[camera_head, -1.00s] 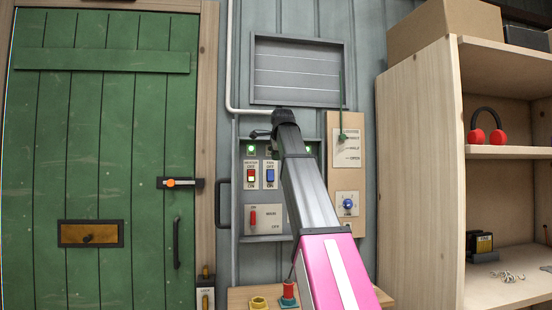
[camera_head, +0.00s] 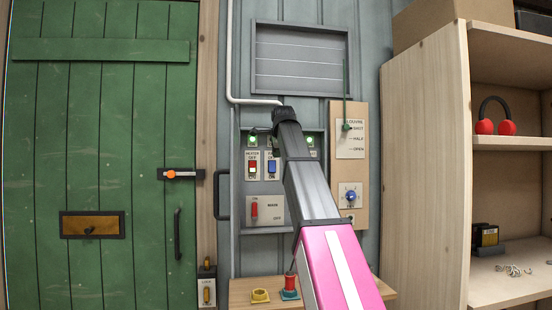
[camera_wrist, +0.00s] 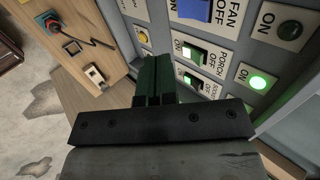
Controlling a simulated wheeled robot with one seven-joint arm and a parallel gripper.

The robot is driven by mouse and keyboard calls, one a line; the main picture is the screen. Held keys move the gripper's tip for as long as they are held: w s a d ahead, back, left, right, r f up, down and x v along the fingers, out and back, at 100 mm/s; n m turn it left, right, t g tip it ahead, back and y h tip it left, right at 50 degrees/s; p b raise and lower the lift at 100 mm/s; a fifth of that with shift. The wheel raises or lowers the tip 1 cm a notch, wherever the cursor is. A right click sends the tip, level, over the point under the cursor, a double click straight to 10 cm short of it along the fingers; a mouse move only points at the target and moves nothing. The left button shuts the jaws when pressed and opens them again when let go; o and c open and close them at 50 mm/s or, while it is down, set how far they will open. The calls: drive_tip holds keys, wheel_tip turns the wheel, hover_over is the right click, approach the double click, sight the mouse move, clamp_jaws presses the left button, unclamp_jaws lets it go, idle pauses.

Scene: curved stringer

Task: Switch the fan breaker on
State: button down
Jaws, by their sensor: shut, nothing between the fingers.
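The fan breaker is a blue rocker (camera_head: 272,166) on the grey breaker panel (camera_head: 268,238), right of the red heater switch. My arm partly covers its label in the head view. In the wrist view its blue edge (camera_wrist: 195,8) shows at the top beside the FAN OFF label; its position cannot be told. My gripper (camera_wrist: 153,62) is shut and empty, with dark green fingers. In the picture the fingertips lie left of the porch switch (camera_wrist: 190,52) and below the fan breaker. They appear apart from the fan breaker. My arm hides the gripper in the head view.
Lit green lamps (camera_wrist: 258,82) sit beside the switches; another lamp (camera_wrist: 290,30) looks dimmer. A red main switch (camera_head: 254,209) is lower on the panel. A louvre board (camera_head: 361,180) stands right, a wooden ledge (camera_head: 242,291) below, a green door (camera_head: 100,150) left and shelves (camera_head: 425,160) right.

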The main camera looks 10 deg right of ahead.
sight(272, 169)
drive_tip(key=x, duration=0.3)
drive_tip(key=w+r+x, duration=0.1)
drive_tip(key=x, duration=0.6)
drive_tip(key=shift+w, duration=0.5)
drive_tip(key=shift+w+f, duration=0.2)
drive_tip(key=shift+w, duration=0.35)
drive_tip(key=shift+w+f, duration=0.1)
drive_tip(key=shift+w, duration=0.15)
drive_tip(key=shift+r, duration=0.2)
drive_tip(key=shift+r, duration=0.7)
